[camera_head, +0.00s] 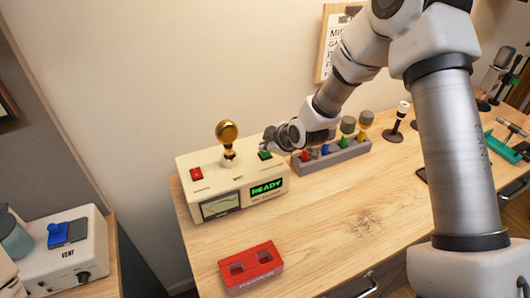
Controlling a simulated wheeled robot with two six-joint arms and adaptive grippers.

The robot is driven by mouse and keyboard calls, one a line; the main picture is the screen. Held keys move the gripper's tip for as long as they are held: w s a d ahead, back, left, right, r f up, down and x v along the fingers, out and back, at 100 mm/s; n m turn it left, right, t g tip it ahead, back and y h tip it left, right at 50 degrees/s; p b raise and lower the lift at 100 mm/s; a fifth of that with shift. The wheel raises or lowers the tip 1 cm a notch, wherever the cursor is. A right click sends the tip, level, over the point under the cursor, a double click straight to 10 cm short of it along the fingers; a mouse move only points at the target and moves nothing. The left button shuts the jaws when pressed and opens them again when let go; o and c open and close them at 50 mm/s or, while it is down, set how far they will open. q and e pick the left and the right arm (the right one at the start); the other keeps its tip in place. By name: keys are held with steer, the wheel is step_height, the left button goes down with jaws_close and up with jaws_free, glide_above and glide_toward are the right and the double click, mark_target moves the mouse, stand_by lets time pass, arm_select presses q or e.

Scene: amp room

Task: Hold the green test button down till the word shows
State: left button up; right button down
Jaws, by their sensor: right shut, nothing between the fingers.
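The cream amp box (220,180) stands on the wooden bench in the head view. The green test button (265,155) is on its top at the right, and a red button (196,174) is on its top at the left. The display (266,188) on its front shows the word READY in green. My right gripper (268,148) is shut and empty, with its tips right over the green button. I cannot tell for sure whether they touch it.
A gold bulb (227,133) stands up from the box top. A grey rack (332,157) with coloured pieces is just right of the box. A red tray (251,268) lies in front. A white vent unit (75,262) stands at the lower left. The bench middle is mostly clear.

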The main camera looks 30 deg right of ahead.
mark_target(266, 154)
steer(key=shift+f+b, duration=0.3)
steer(key=shift+f, duration=0.15)
stand_by(1.6)
stand_by(2.7)
steer(key=shift+r+p, duration=0.8)
steer(key=shift+r, duration=0.1)
step_height(266, 154, up, 5)
steer(key=p, duration=0.4)
steer(key=shift+r, duration=0.1)
